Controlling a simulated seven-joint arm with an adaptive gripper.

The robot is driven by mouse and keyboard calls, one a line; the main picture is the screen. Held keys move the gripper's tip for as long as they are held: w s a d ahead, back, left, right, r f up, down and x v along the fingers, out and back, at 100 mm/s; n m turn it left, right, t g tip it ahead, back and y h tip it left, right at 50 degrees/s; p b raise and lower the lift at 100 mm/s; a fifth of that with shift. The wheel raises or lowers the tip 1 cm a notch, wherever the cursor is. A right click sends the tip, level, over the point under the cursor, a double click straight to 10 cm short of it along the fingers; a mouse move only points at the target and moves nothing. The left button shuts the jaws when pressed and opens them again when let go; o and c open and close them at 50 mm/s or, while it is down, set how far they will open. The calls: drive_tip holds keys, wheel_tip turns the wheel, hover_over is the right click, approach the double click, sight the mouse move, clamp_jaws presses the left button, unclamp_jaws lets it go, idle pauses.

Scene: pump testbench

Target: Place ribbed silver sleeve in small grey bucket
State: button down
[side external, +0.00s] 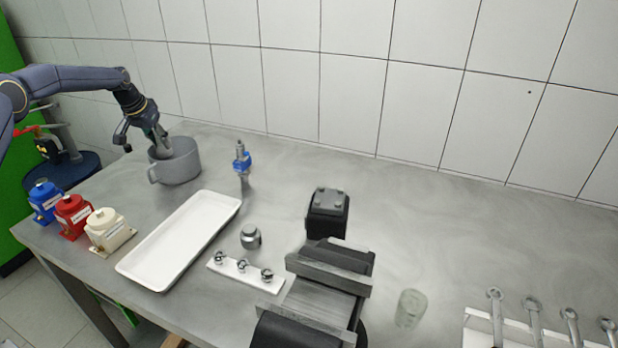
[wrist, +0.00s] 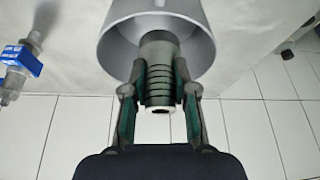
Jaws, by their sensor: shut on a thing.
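The small grey bucket (side external: 176,167) stands upright on the table at the back left, with a handle on its left side. My gripper (side external: 163,147) points down into its mouth. In the wrist view my gripper (wrist: 160,85) is shut on the ribbed silver sleeve (wrist: 159,65), with one finger on each side of its ribs. The far end of the sleeve is inside the rim of the bucket (wrist: 115,40) in that view. The sleeve is hidden by the bucket wall and gripper in the side view. I cannot tell whether it touches the bucket's bottom.
A blue-banded fitting (side external: 242,162) stands right of the bucket. A white tray (side external: 150,272) lies in front. Blue, red and cream bottles (side external: 73,214) stand at the left edge. A vise (side external: 325,285) is near the middle front. The tiled wall is behind.

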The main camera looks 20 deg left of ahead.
sight(163, 156)
wheel_tip(163, 156, down, 7)
drive_tip(key=shift+f, duration=0.2)
idle(0.3)
drive_tip(key=shift+f, duration=0.2)
drive_tip(key=c, duration=1.2)
unclamp_jaws()
drive_tip(key=shift+d, duration=0.1)
drive_tip(key=shift+r, duration=0.15)
